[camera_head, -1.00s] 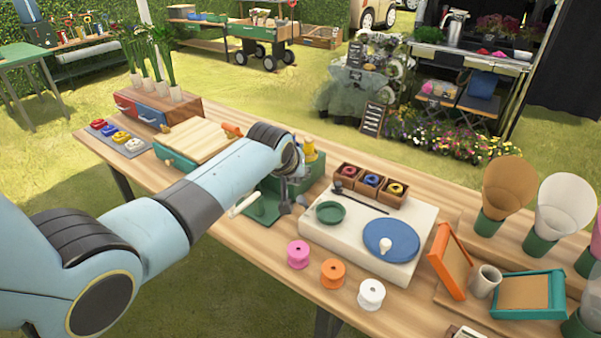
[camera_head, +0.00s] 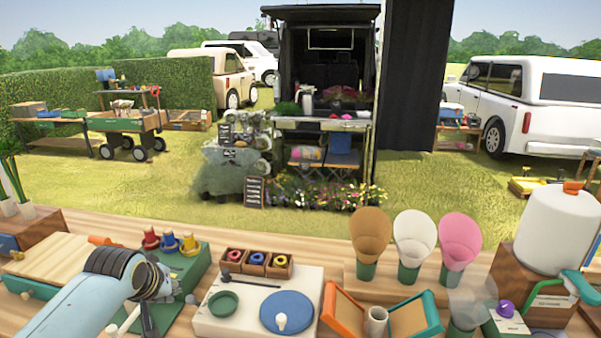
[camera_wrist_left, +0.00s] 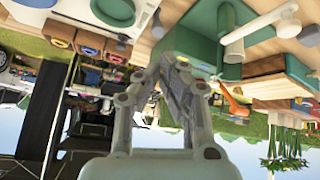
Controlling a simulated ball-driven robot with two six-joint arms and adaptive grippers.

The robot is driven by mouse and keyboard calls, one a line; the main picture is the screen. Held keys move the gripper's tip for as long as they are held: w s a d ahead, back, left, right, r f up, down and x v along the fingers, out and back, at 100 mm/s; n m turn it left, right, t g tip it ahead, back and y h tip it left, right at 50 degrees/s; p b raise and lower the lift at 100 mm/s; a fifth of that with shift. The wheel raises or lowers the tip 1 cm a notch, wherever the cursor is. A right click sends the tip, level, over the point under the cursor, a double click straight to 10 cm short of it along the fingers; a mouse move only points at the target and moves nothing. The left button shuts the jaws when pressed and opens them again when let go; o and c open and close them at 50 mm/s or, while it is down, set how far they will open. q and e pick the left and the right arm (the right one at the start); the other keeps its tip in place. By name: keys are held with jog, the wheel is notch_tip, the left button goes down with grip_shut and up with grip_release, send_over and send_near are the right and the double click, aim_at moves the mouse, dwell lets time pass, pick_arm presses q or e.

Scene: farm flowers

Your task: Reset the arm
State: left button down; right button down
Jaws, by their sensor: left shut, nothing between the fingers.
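My left arm comes in from the lower left in the head view, pale blue with a dark ribbed wrist. My left gripper (camera_head: 165,284) is beside the green stand (camera_head: 190,265), left of the white board (camera_head: 216,322). In the left wrist view, which is upside down, the gripper's fingers (camera_wrist_left: 174,66) are brought together with nothing between them. Whether they touch the stand cannot be told. My right gripper is in neither view.
The white board carries a green dish (camera_head: 223,303), a blue disc (camera_head: 287,311) and small boxes with coloured rings (camera_head: 256,259). Red, blue and yellow pieces stand on the green stand. Cones (camera_head: 371,234) and a white tank (camera_head: 556,232) stand to the right.

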pick_arm(q)
jog(key=s+d+r+m+g, duration=0.1)
jog(key=s+r+m, duration=0.15)
jog(key=s, duration=0.85)
jog(key=s+d+r+m+g, duration=0.15)
jog(key=s+r, duration=0.25)
jog(key=s, duration=0.7)
jog(key=s+d+r+m+g, duration=0.1)
jog(key=s+r, duration=0.2)
jog(key=s, duration=0.9)
notch_tip(320, 180, down, 34)
jog(key=a+g+b, duration=0.2)
jog(key=b, duration=0.9)
jog(key=s+f+b, duration=0.4)
jog(key=s+f, duration=0.2)
jog(key=f, duration=0.4)
jog(key=s+a+f+b, duration=0.1)
jog(key=s+f+b, duration=0.3)
jog(key=s+f, duration=0.3)
jog(key=s+f+g+b, duration=0.1)
jog(key=s+f+b, duration=0.3)
jog(key=f, duration=1)
jog(key=s, duration=0.3)
jog(key=shift+a+n, duration=0.15)
jog(key=shift+n, duration=0.15)
